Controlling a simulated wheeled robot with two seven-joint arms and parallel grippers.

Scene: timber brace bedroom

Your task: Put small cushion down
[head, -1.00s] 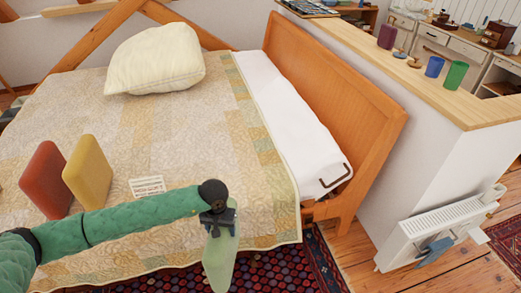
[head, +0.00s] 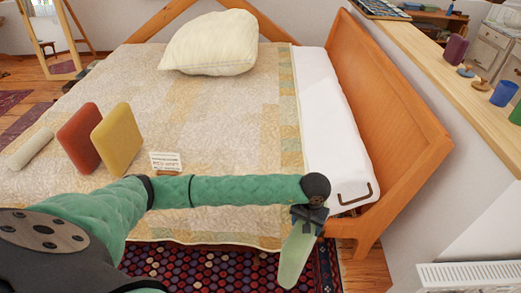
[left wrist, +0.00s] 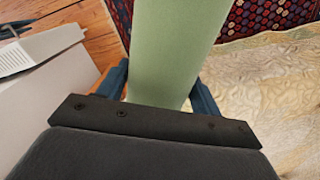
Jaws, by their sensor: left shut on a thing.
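A small pale green cushion (head: 297,257) hangs from my left gripper (head: 307,214), tilted, its lower end pointing down and slightly left. It is beside the bed, in front of the near edge close to the headboard corner, above the patterned rug. In the left wrist view the green cushion (left wrist: 176,45) runs between the two blue fingers of my left gripper (left wrist: 160,95), which are shut on it. A red cushion (head: 78,140) and a yellow cushion (head: 117,140) stand on the quilt. My right gripper is not in view.
The bed's quilt (head: 225,120) has wide clear room. On it lie a large cream pillow (head: 208,43), a pale bolster (head: 30,149) and a small printed card (head: 166,161). The wooden headboard (head: 390,120) and a half wall with a ledge (head: 440,60) stand right.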

